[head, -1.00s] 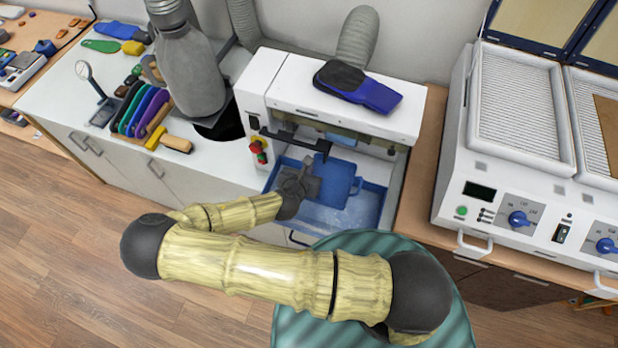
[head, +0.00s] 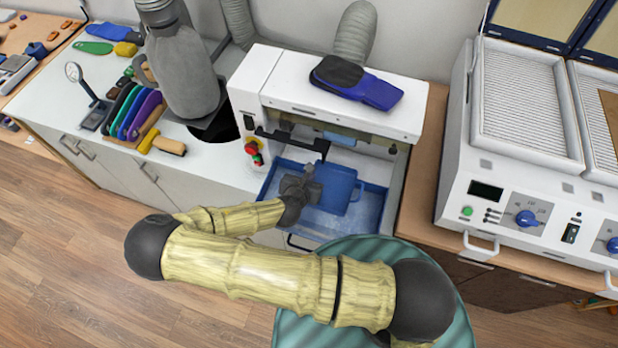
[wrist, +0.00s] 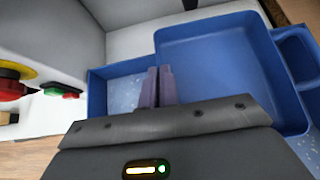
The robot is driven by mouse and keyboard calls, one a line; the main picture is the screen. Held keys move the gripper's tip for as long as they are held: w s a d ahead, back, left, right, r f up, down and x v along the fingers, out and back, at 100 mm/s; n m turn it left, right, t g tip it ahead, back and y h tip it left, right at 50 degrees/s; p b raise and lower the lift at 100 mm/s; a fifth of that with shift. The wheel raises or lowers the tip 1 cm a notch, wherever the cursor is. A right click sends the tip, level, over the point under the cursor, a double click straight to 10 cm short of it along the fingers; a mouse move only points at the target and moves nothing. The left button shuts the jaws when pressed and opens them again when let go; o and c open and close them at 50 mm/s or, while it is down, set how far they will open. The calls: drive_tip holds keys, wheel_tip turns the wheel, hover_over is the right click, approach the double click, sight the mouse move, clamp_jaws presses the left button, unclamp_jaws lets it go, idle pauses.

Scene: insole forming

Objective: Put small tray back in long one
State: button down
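The small blue tray (head: 333,190) is a shallow square with a loop handle on its right side. In the head view it is over the long blue tray (head: 373,208), under the white machine. In the wrist view the small tray (wrist: 215,65) overlaps the long tray (wrist: 97,95), and its handle reaches across the right side. I cannot tell whether it touches the long tray's floor. My gripper (head: 312,187) is at the small tray's left side. In the wrist view its fingers (wrist: 158,72) are close together at the tray's left wall, which runs down between them.
The white machine (head: 340,95) overhangs the long tray, with a red emergency button (head: 252,147) at its left. A grey cylinder (head: 185,75) and a rack of coloured tools (head: 130,112) stand left. A white heating press (head: 520,180) stands right.

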drive_tip(key=shift+s+a+f+b, duration=0.15)
drive_tip(key=shift+a+f+b, duration=0.15)
drive_tip(key=shift+f+b, duration=0.25)
drive_tip(key=c, duration=1.7)
unclamp_jaws()
drive_tip(key=shift+r, duration=0.1)
drive_tip(key=b+v, duration=0.1)
drive_tip(key=v, duration=0.5)
drive_tip(key=b+v, duration=0.1)
drive_tip(key=v, duration=0.5)
drive_tip(key=shift+r, duration=0.5)
